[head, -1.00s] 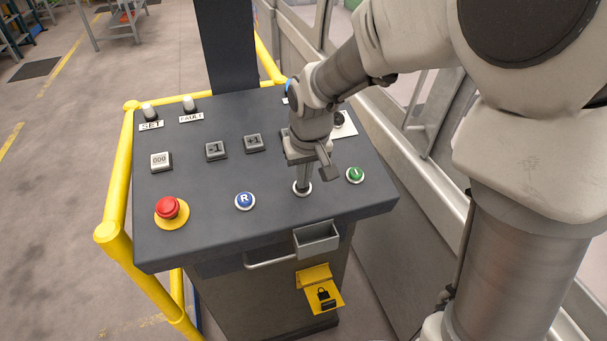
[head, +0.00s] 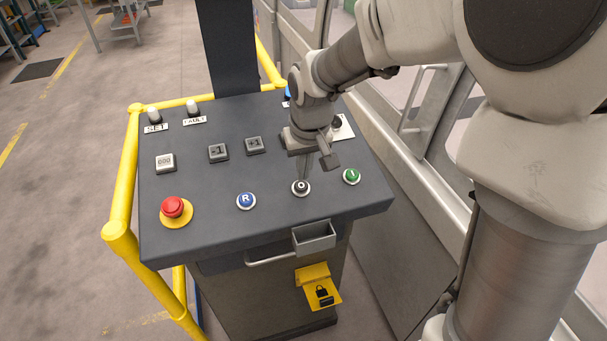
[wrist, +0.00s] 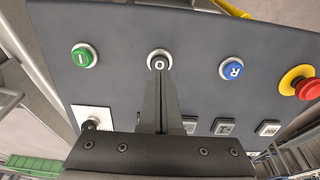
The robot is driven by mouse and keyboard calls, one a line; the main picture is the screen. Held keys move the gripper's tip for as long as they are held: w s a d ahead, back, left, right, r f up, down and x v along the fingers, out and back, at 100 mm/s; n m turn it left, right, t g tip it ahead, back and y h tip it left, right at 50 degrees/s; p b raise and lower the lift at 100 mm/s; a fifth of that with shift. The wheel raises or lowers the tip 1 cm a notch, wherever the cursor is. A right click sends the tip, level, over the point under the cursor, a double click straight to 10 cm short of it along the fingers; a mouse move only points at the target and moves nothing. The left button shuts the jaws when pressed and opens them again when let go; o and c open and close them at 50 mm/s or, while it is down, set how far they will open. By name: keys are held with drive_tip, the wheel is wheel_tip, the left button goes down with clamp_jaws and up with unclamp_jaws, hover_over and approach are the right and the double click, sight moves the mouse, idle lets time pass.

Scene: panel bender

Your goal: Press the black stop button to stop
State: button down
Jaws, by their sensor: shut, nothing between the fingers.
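The black stop button (head: 300,188), marked O with a pale ring, is on the dark sloping control panel (head: 270,217). It lies between the blue R button (head: 246,201) and the green I button (head: 351,176). My gripper (head: 306,178) is shut and empty, its fingertips just above and behind the black button in the head view. In the wrist view, the closed fingers (wrist: 160,75) point at the black button (wrist: 160,61), with their tips at its lower edge. The button's face shows; I cannot tell for certain whether the tips touch it.
A red emergency button (head: 172,207) on a yellow base is at the panel's left. Grey -1 and +1 buttons (head: 254,145) sit behind. A yellow rail (head: 122,190) runs along the left side. A small grey tray (head: 314,238) hangs at the front edge.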

drive_tip(key=v, duration=0.9)
drive_tip(key=shift+r, duration=0.3)
drive_tip(key=shift+w, duration=0.1)
drive_tip(key=s+d+r+m+t, duration=0.1)
drive_tip(key=s+d, duration=0.5)
drive_tip(key=s, duration=0.3)
drive_tip(key=s+d+r+m+t, duration=0.1)
drive_tip(key=s+d+m+t, duration=0.1)
drive_tip(key=s+d, duration=0.3)
drive_tip(key=shift+s+d+h, duration=0.4)
drive_tip(key=shift+s, duration=1.55)
